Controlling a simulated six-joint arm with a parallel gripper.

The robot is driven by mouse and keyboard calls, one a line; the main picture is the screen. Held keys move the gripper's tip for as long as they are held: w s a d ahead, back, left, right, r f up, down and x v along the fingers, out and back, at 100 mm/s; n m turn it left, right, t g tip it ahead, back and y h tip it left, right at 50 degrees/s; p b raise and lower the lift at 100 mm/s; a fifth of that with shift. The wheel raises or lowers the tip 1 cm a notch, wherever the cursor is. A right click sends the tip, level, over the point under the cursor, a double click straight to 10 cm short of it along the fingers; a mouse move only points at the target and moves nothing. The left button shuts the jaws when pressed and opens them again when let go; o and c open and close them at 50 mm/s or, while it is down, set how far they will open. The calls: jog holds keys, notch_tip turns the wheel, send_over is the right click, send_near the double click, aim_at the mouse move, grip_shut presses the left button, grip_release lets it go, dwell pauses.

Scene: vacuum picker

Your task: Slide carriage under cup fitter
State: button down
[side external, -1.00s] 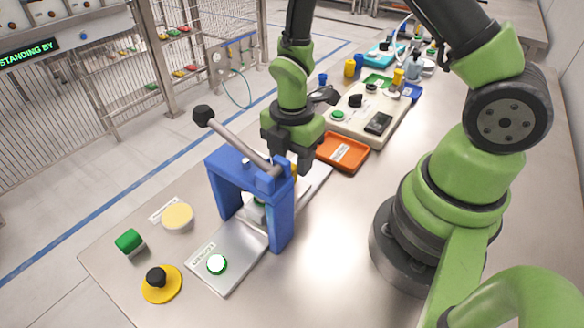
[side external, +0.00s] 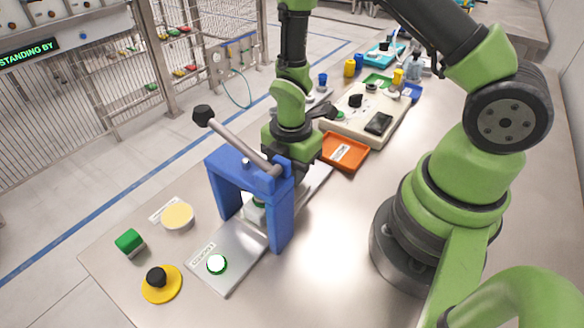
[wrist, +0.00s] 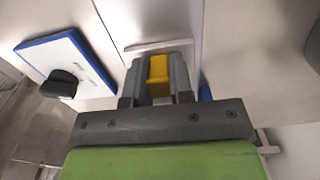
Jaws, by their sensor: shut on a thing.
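The cup fitter is a blue arch-shaped press (side external: 280,215) with a long lever ending in a black knob, in the side view. A pale carriage with a green part (side external: 256,211) shows inside the arch, on a grey base plate (side external: 236,246). The fitter's legs and top hide much of it. My gripper (wrist: 158,72) is shut on a yellow upright grip (wrist: 158,68), a finger on each side of it in the wrist view. In the side view my gripper is low, just behind the fitter, and the press hides its fingertips.
An orange tray (side external: 345,152) lies right behind my gripper, and a beige fixture (side external: 360,125) stands beyond it. The table's right side is clear.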

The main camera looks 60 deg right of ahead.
jog(key=shift+a, duration=1.65)
jog(key=c, duration=1)
grip_release()
jog(key=shift+r, duration=0.1)
notch_tip(320, 180, up, 10)
